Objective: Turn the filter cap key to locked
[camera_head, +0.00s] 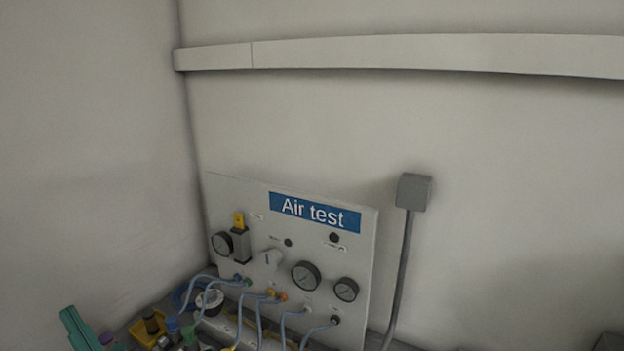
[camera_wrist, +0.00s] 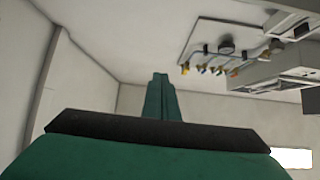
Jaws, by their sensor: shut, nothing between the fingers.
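A grey panel marked "Air test" (camera_head: 321,265) stands against the wall in the head view. On its left side is a dark grey filter body (camera_head: 241,247) with a small yellow key-like piece (camera_head: 238,219) on top. I cannot tell for sure that this is the filter cap key, nor read its lock position. My green gripper (camera_wrist: 160,80) is shut and empty in the wrist view. Its teal tip (camera_head: 69,315) shows at the lower left of the head view, apart from the panel.
Round gauges (camera_head: 306,276) sit on the panel. Blue hoses (camera_head: 260,320) loop from its fittings to a cluttered bench top. A yellow part (camera_head: 148,330) lies near my gripper. A grey wall box with cable (camera_head: 413,191) is right of the panel.

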